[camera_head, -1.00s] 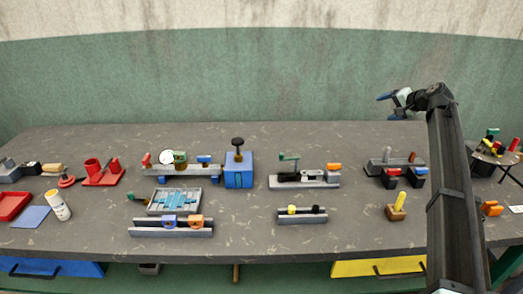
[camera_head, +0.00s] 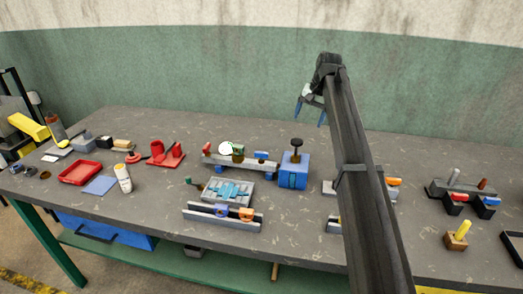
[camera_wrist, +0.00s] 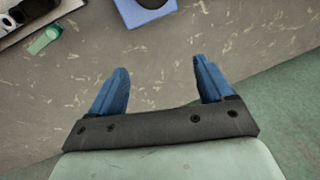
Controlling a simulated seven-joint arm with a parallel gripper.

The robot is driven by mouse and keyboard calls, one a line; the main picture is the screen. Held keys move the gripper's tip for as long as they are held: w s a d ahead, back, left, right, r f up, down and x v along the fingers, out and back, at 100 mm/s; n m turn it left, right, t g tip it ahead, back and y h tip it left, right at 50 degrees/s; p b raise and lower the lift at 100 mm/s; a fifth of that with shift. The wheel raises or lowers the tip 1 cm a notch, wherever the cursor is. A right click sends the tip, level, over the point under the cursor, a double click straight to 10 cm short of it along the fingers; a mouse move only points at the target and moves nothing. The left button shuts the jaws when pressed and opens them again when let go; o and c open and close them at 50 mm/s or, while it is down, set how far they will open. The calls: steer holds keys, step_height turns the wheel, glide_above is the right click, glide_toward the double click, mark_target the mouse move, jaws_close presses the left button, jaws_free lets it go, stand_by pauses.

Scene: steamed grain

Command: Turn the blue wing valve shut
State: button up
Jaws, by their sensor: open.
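The blue wing valve (camera_head: 262,155) is a small blue handle near the right end of a grey pipe fixture (camera_head: 232,163) in the head view. A red handle (camera_head: 206,147) and a green-topped part (camera_head: 238,149) are on the same fixture. The valve's exact angle is too small to tell. My gripper (camera_head: 310,114) is raised above the back edge of the bench, right of the valve and apart from it. In the wrist view my gripper (camera_wrist: 160,68) is open, its blue fingers spread with nothing between. The valve is not in the wrist view.
A blue box with a black knob (camera_head: 293,170) stands right of the fixture; its edge shows in the wrist view (camera_wrist: 131,13). A tray with light blue parts (camera_head: 210,194) and a grey rail (camera_head: 195,216) lie in front. My arm hides part of the bench.

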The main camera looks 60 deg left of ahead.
steer(key=s+a+r+n+h, duration=0.1)
steer(key=s+a+h, duration=0.15)
steer(key=s, duration=0.55)
steer(key=s+a+r+n+h, duration=0.1)
steer(key=s+a, duration=0.3)
steer(key=s, duration=0.4)
glide_toward(261, 156)
steer(key=shift+t+y, duration=0.25)
steer(key=shift+t, duration=0.05)
step_height(261, 156, down, 8)
steer(key=shift+a+r, duration=0.15)
steer(key=shift+c, duration=0.4)
steer(key=c, duration=1)
steer(key=shift+o, duration=0.2)
